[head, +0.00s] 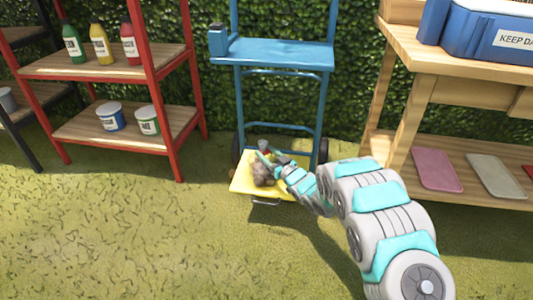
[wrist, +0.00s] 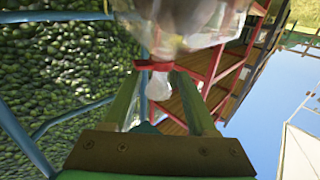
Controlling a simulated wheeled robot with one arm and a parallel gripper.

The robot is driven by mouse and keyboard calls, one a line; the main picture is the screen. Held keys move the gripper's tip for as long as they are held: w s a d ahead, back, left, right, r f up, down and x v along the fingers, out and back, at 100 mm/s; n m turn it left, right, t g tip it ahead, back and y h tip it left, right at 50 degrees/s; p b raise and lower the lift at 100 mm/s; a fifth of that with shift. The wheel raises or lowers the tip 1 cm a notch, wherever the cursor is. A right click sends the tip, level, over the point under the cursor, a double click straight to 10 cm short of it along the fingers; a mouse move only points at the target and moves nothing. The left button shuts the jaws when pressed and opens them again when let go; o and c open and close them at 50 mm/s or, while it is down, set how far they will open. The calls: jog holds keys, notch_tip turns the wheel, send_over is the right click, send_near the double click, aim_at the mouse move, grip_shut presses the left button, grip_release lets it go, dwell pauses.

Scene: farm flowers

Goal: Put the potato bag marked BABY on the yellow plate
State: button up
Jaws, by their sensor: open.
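A potato bag (head: 262,174), clear with brown contents, rests on the yellow plate (head: 243,186) at the foot of a blue hand truck. Its marking cannot be read. My gripper (head: 268,156) is at the bag's top, its jaws open. In the wrist view the bag (wrist: 185,18) fills the top edge, blurred. Its red tie (wrist: 155,66) and pale gathered end lie between the two open fingers of my gripper (wrist: 158,82). My arm hides the right part of the plate.
The blue hand truck (head: 272,54) stands against the hedge. A red shelf rack (head: 155,100) with bottles and tubs is at left. A wooden bench (head: 440,60) with a blue box (head: 480,28) is at right. Grass in front is clear.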

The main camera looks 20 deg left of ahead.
jog(key=v, duration=1.1)
jog(key=shift+s+d+p, duration=0.2)
jog(key=shift+d+p, duration=0.05)
jog(key=shift+p, duration=0.1)
jog(key=w+d+r+m+t+h, duration=0.1)
jog(key=w+d+r+m+h, duration=0.2)
jog(key=d, duration=0.5)
jog(key=w+d+r+t+h, duration=0.1)
jog(key=w+d+r+h, duration=0.1)
jog(key=w+d+h, duration=0.45)
jog(key=s+d+r+m+g+h, duration=0.1)
jog(key=s+d+r+m+h, duration=0.15)
jog(key=s+d, duration=0.45)
jog(key=s+d+r+m+g+h, duration=0.1)
jog(key=s+d+r+m+h, duration=0.2)
jog(key=d, duration=0.9)
jog(key=s+d+r+m+g+h, duration=0.15)
jog(key=s+d, duration=0.25)
jog(key=s, duration=0.4)
jog(key=s+d+g+h, duration=0.1)
jog(key=s+d+g, duration=0.2)
jog(key=s, duration=0.6)
jog(key=s+a+r+m+g+y, duration=0.1)
jog(key=s+g, duration=0.2)
jog(key=s, duration=1.1)
jog(key=s+a+r+g+y, duration=0.1)
jog(key=s+g, duration=0.2)
jog(key=s, duration=1.1)
jog(key=shift+r+m, duration=0.3)
jog(key=shift+m, duration=0.1)
